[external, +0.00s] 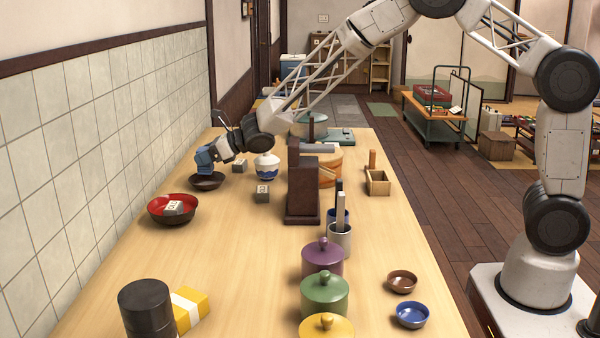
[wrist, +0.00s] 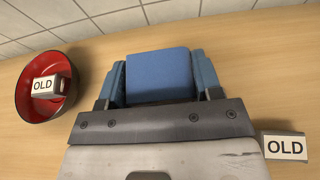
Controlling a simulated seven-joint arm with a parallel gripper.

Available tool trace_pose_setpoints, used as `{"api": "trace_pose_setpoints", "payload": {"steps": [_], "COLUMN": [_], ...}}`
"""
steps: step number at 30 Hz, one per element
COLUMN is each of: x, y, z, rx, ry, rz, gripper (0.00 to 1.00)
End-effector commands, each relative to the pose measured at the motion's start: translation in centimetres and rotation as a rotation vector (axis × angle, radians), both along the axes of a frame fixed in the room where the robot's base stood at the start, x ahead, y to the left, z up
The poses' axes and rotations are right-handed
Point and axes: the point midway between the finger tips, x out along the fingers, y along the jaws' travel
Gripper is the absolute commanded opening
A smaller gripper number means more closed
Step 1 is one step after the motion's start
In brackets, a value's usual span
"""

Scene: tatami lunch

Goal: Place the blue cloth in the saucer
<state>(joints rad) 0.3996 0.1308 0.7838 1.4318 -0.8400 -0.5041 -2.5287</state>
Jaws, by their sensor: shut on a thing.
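The blue cloth (wrist: 160,74) looks like a folded block and sits between the two blue-grey fingers of my gripper (wrist: 160,82), which is shut on it. In the external view my gripper (external: 205,160) is over the dark saucer (external: 207,183) by the tiled wall, with blue showing at its tip. Whether the cloth touches the saucer I cannot tell. The saucer is hidden in the wrist view.
A red and black bowl (external: 160,214) holding a box marked OLD stands nearer the camera; it also shows in the wrist view (wrist: 22,98). Small grey boxes (external: 262,194), a blue-white lidded bowl (external: 267,172) and a dark brown stand (external: 302,195) are to the right.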

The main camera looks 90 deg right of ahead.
Motion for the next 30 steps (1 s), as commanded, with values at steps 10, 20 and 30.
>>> {"api": "trace_pose_setpoints", "payload": {"steps": [10,20,30], "x": [0.0,0.0,0.0], "y": [0.0,0.0,0.0], "z": [-2.5,-3.5,-3.8], "rx": [0.002,0.0,0.0], "ry": [0.001,-0.001,0.0], "rz": [-0.001,0.0,0.0], "gripper": [0.36,0.36,0.67]}}
